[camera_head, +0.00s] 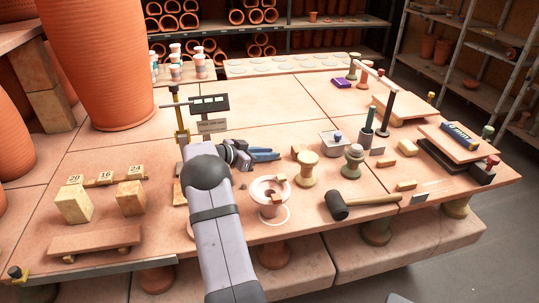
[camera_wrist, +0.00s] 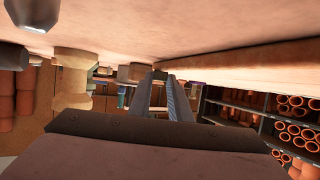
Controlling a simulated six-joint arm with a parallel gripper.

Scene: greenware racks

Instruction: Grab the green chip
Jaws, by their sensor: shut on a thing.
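In the wrist view my gripper's two long fingers (camera_wrist: 160,80) reach away from the camera and come close together at the tips. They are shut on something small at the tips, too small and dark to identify. I cannot make out a green chip in either view. A white-rimmed bowl (camera_head: 259,189) on a clay stand has small tan pieces at its rim.
Blocks (camera_head: 74,204) stand at the left. The table behind the tools is largely clear.

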